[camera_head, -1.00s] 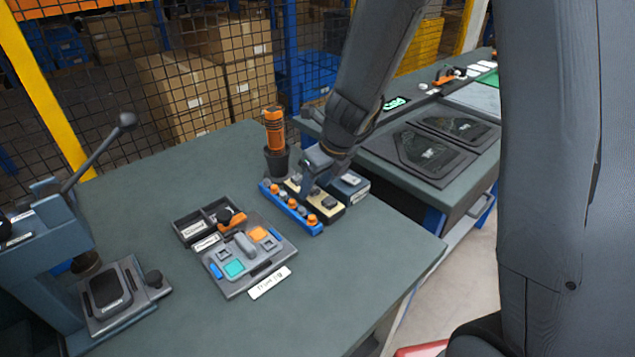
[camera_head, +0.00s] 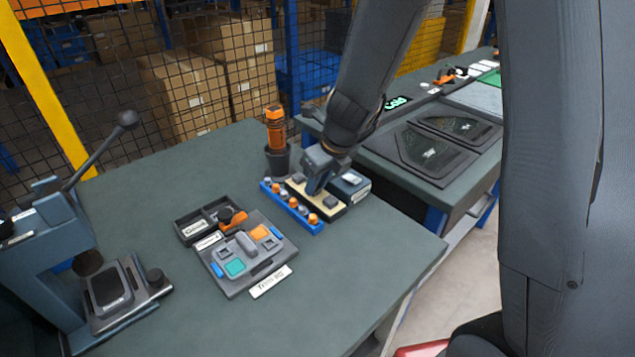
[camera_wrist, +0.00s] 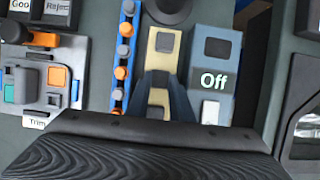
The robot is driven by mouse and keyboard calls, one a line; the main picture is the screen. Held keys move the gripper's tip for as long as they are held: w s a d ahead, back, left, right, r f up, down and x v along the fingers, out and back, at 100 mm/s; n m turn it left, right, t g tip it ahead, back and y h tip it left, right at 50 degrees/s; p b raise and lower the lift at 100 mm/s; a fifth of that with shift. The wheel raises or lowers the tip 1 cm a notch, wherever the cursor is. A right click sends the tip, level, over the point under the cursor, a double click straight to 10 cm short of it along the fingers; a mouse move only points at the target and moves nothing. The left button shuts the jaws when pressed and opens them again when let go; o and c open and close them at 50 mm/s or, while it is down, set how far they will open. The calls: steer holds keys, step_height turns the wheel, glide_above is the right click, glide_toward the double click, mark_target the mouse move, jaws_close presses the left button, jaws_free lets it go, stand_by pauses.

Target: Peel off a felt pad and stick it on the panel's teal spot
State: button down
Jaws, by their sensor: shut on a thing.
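A beige strip (camera_head: 338,212) holds small dark grey felt pads; one felt pad (camera_head: 330,201) shows at its near end. In the wrist view the strip (camera_wrist: 153,62) runs up between my fingers, with another pad (camera_wrist: 165,41) beyond them. My gripper (camera_head: 315,190) is down at the middle of the strip, shut on a felt pad that the fingers mostly hide. It also shows in the wrist view (camera_wrist: 161,82). The grey trim panel (camera_head: 232,288) lies flat to the left, with its teal spot (camera_head: 235,267) bare at the near left and an orange square (camera_head: 259,233) at the far right.
A blue rail (camera_head: 305,223) with orange and grey knobs lies left of the strip. A blue-grey box reading Off (camera_wrist: 214,78) stands close on the right. An orange-handled tool (camera_head: 274,130) stands in a dark cup behind. A lever press (camera_head: 45,235) stands far left.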

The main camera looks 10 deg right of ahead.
mark_target(318, 189)
steer(key=shift+r, duration=0.2)
steer(key=shift+r+p, duration=3)
steer(key=shift+p, duration=0.95)
steer(key=shift+d, duration=0.15)
